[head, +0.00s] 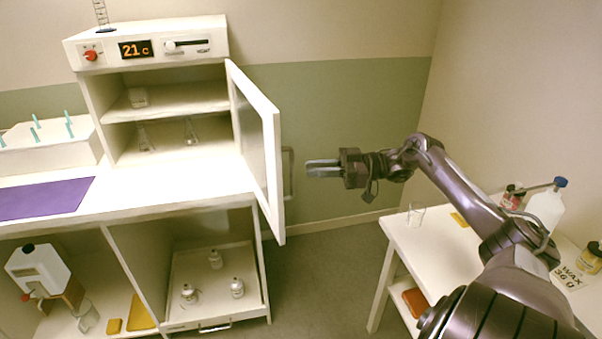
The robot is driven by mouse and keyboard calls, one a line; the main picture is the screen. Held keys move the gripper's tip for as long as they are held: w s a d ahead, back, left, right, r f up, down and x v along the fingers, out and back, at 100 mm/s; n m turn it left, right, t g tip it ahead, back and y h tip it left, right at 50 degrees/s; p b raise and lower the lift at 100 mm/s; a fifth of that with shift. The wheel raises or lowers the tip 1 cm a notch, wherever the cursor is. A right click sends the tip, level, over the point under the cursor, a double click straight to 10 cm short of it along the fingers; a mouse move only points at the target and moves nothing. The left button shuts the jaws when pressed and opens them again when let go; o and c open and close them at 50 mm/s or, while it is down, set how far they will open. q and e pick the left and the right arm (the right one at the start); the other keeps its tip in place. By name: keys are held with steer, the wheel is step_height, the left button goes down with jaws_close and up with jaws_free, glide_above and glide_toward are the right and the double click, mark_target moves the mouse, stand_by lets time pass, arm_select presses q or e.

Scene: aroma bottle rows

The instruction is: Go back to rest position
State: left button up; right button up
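My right gripper (311,168) is held in the air in the middle of the head view, to the right of the open cabinet door (258,150). Its fingers point left toward the door handle (288,174) and appear apart from it. Nothing shows between the fingers, but whether they are open or shut is not clear. My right arm reaches in from the lower right, over the side table. My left gripper is not in view.
The cabinet (145,50) reads 21 C and holds glassware on its shelves. Below, a pulled-out tray (215,300) carries 3 small bottles. The right side table (400,236) holds a beaker (416,215), a blue-capped bottle (546,207) and jars. Floor between them is clear.

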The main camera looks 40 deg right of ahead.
steer(key=shift+s+d, duration=0.45)
steer(key=shift+d, duration=0.05)
steer(key=s+f+m+h, duration=0.2)
steer(key=f+m+h, duration=0.15)
steer(key=f, duration=1.35)
steer(key=s+f+m+h, duration=0.15)
steer(key=f+h, duration=0.35)
steer(key=f, duration=1.2)
steer(key=s+a+f+m+g+h, duration=0.1)
steer(key=s+a+f, duration=0.25)
steer(key=f, duration=0.35)
steer(key=s+a+f+m+g+h, duration=0.1)
steer(key=s+a+f, duration=0.1)
steer(key=s+f, duration=0.35)
steer(key=s+a+f+m+g+h, duration=0.1)
steer(key=s+a+f, duration=0.1)
steer(key=f, duration=0.6)
steer(key=s+a+f+g, duration=0.2)
steer(key=s+a+f, duration=0.2)
steer(key=s+a, duration=0.2)
steer(key=s+a+f+g+h, duration=0.1)
steer(key=s+a+f+g, duration=0.2)
steer(key=s+a+f, duration=0.2)
steer(key=s+a+f+g+h, duration=0.1)
steer(key=s+a+f+g, duration=0.1)
steer(key=s+a+f, duration=0.3)
steer(key=s+a, duration=0.4)
steer(key=s, duration=0.3)
steer(key=shift+a+n+g, duration=0.25)
steer(key=shift+n+g, duration=0.15)
